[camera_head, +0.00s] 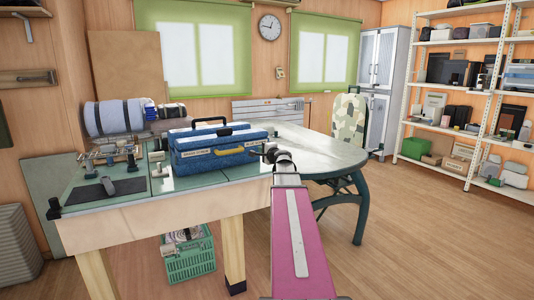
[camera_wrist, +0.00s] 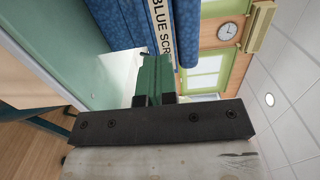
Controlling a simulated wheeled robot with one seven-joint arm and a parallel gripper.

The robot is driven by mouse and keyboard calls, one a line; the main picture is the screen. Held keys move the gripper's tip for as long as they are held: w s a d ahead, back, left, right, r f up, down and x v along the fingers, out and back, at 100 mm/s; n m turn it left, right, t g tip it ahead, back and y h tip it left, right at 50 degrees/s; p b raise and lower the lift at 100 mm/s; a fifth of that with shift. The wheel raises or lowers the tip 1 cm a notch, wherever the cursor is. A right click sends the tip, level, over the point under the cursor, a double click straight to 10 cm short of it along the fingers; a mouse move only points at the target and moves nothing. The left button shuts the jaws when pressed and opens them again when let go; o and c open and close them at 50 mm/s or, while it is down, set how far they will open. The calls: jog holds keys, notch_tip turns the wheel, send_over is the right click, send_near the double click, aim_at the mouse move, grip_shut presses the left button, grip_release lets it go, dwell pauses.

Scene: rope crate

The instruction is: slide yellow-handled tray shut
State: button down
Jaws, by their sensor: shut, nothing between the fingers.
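A blue toolbox (camera_head: 205,135) stands on the workbench in the head view, with a dark carrying handle on top. Its lower blue tray (camera_head: 195,162) has a yellow handle (camera_head: 231,149) on the front. I cannot tell how far the tray sticks out. My gripper (camera_head: 268,150) is shut and empty at the right end of the toolbox, close to it; contact is not clear. In the wrist view, my gripper (camera_wrist: 162,58) points along the toolbox (camera_wrist: 187,30), whose label partly reads "BLUE SCR". The yellow handle is out of that view.
The workbench (camera_head: 170,186) carries small tools and a grey item at left and a rolled bundle (camera_head: 113,117) behind. A rounded table (camera_head: 315,150) adjoins at right. A green crate (camera_head: 190,264) is underneath. Shelves stand far right; the right floor is clear.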

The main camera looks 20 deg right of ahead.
aim_at(253, 144)
jog(key=w, duration=0.7)
jog(key=shift+a, duration=0.35)
jog(key=w, duration=1)
jog(key=shift+a, duration=0.4)
jog(key=shift+s, duration=0.1)
